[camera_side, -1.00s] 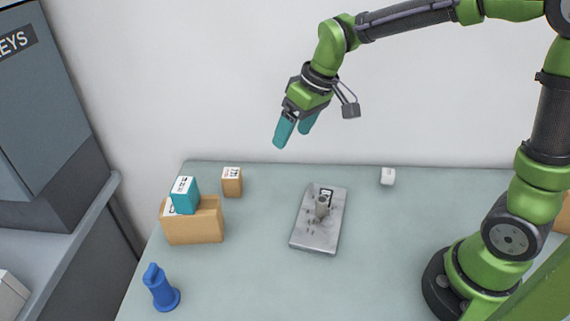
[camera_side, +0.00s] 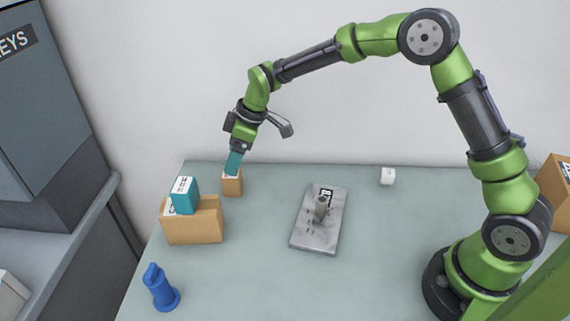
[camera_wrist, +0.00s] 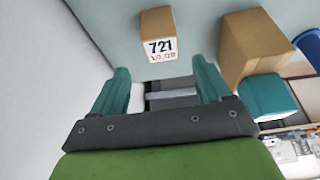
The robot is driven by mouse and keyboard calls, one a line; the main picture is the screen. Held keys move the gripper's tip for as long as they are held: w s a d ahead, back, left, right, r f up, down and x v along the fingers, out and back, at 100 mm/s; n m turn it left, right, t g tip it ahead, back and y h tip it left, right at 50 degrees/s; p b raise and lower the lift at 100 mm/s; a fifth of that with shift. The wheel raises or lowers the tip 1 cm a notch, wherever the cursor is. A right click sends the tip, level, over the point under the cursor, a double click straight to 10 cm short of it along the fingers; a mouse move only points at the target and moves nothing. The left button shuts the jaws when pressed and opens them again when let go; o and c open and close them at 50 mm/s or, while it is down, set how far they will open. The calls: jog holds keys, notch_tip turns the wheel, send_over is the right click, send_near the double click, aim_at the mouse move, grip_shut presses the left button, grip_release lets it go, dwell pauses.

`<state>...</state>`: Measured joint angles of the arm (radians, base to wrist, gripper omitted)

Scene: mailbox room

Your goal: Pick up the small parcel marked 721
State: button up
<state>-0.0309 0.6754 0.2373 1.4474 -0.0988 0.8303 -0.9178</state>
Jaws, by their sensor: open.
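The small brown parcel (camera_side: 232,186) stands upright near the back left of the table. In the wrist view the parcel (camera_wrist: 160,36) shows a white label on top reading 721. My gripper (camera_side: 232,165) is just above the parcel in the side view, its teal fingers overlapping the parcel's top edge there. In the wrist view the gripper (camera_wrist: 160,80) is open, with nothing between its fingers, and the parcel is beyond the fingertips. I cannot tell whether the fingers touch it.
A larger brown box (camera_side: 194,228) with a teal box (camera_side: 185,196) on it stands close by, front left. A blue stamp-like object (camera_side: 160,290) is at front left. A grey plate (camera_side: 316,237) and a small white cube (camera_side: 388,177) lie right. A wall is behind.

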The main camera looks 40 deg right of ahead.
aim_at(229, 178)
jog(key=x, duration=0.2)
jog(key=shift+w+a+f, duration=0.1)
jog(key=shift+f, duration=0.25)
jog(key=x, duration=0.5)
jog(key=shift+s+f, duration=0.25)
jog(key=shift+s, duration=0.15)
jog(key=c, duration=1.1)
jog(key=shift+r, duration=0.1)
